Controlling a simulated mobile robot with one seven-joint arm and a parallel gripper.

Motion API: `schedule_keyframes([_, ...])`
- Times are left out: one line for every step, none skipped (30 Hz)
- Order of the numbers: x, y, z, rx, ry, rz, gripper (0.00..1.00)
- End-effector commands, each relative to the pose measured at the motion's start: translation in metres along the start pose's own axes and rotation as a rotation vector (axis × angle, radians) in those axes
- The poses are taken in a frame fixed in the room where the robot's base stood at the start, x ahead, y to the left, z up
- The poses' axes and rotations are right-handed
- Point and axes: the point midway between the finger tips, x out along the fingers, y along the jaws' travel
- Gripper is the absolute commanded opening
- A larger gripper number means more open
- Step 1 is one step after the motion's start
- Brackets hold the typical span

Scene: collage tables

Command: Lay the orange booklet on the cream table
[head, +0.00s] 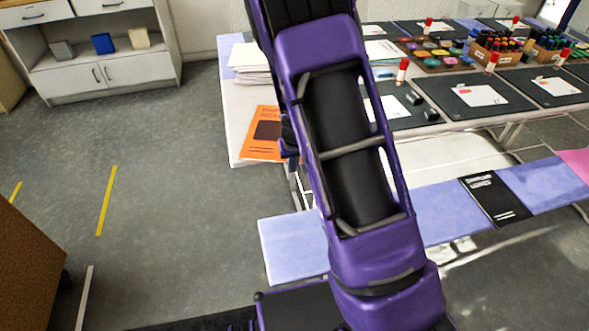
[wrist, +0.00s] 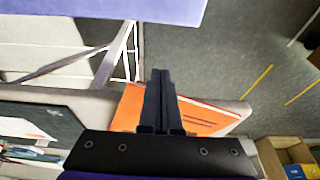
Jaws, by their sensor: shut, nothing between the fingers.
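The orange booklet (head: 261,142) has dark lettering and a dark picture on its cover. It lies flat at the near left corner of a pale, cream-looking table (head: 238,111), close to the edge. In the wrist view the orange booklet (wrist: 205,116) shows behind my fingers, which cover part of it. My gripper (wrist: 160,72) is shut and empty, its two dark fingers together. I cannot tell how far the fingers are from the booklet. In the head view my purple arm hides most of my gripper and part of the table.
A lilac-topped bench (head: 290,245) stands in front of the table, with a black booklet (head: 494,199) on it. A paper stack (head: 249,61), dark mats, glue sticks and pen holders occupy the table. A white cabinet (head: 112,75) stands at the back left. The grey floor between is open.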

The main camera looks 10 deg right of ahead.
Motion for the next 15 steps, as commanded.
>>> schedule_keyframes([0.000, 0.000, -0.001, 0.000, 0.000, 0.000, 0.00])
schedule_keyframes([0.000, 0.000, -0.001, 0.000, 0.000, 0.000, 0.00])
schedule_keyframes([0.000, 0.000, -0.001, 0.000, 0.000, 0.000, 0.00])
schedule_keyframes([0.000, 0.000, -0.001, 0.000, 0.000, 0.000, 0.00])
schedule_keyframes([0.000, 0.000, -0.001, 0.000, 0.000, 0.000, 0.00])
schedule_keyframes([0.000, 0.000, -0.001, 0.000, 0.000, 0.000, 0.00])
schedule_keyframes([0.000, 0.000, -0.001, 0.000, 0.000, 0.000, 0.00])
schedule_keyframes([0.000, 0.000, -0.001, 0.000, 0.000, 0.000, 0.00])
schedule_keyframes([0.000, 0.000, -0.001, 0.000, 0.000, 0.000, 0.00])
schedule_keyframes([0.000, 0.000, -0.002, 0.000, 0.000, 0.000, 0.00])
schedule_keyframes([0.001, 0.000, -0.003, 0.000, 0.000, 0.000, 0.00])
schedule_keyframes([0.001, 0.000, -0.006, -0.001, 0.001, 0.000, 0.00])
schedule_keyframes([0.002, 0.000, -0.008, -0.001, 0.001, 0.000, 0.00])
schedule_keyframes([0.003, 0.000, -0.012, -0.002, 0.002, 0.000, 0.00])
schedule_keyframes([0.004, 0.000, -0.017, -0.001, 0.002, 0.000, 0.00])
